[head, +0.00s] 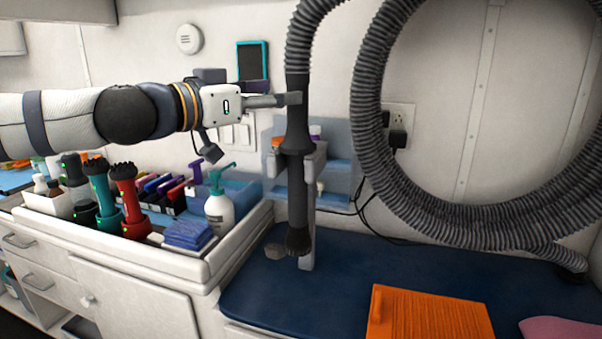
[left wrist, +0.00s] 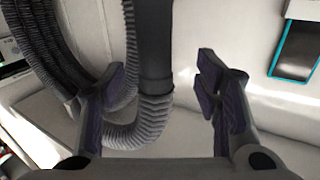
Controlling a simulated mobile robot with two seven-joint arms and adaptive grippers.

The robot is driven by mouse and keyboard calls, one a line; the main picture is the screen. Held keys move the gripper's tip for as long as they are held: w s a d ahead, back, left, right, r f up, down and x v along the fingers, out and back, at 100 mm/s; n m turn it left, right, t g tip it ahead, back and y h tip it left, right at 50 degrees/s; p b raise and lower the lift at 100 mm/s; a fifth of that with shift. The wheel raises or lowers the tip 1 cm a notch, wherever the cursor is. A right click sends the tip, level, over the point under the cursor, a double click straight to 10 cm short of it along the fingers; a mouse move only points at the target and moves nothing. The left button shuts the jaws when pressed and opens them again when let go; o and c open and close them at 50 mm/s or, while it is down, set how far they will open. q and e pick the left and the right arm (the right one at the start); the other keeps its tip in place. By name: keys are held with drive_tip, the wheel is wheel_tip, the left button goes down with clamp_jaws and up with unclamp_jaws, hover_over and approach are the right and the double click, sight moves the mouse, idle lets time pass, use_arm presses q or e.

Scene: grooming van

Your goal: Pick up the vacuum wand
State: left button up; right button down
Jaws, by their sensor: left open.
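The vacuum wand (head: 297,205) is a dark grey tube, upright in a pale bracket (head: 307,255) above the blue worktop. A ribbed grey hose rises from its top. My left gripper (head: 292,99) comes in level from the left at the wand's upper part, above the flared collar. In the left wrist view my left gripper (left wrist: 162,88) is open, with a purple-padded finger to each side of the wand (left wrist: 156,45). Clear gaps show between wand and fingers in that view. I cannot tell how deep the wand lies between them. My right gripper is not in view.
The ribbed hose (head: 367,110) loops widely at the right. A white tray (head: 225,262) with clippers, brushes and a pump bottle (head: 219,209) stands below my left arm.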

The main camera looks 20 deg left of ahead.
use_arm(q)
drive_tip(key=x, duration=0.3)
drive_tip(key=f+b+x, duration=0.1)
drive_tip(key=x, duration=0.1)
drive_tip(key=shift+d, duration=0.35)
drive_tip(key=shift+r, duration=0.25)
clamp_jaws()
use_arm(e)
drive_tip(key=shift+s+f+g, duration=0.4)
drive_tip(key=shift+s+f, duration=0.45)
use_arm(q)
drive_tip(key=shift+r, duration=0.15)
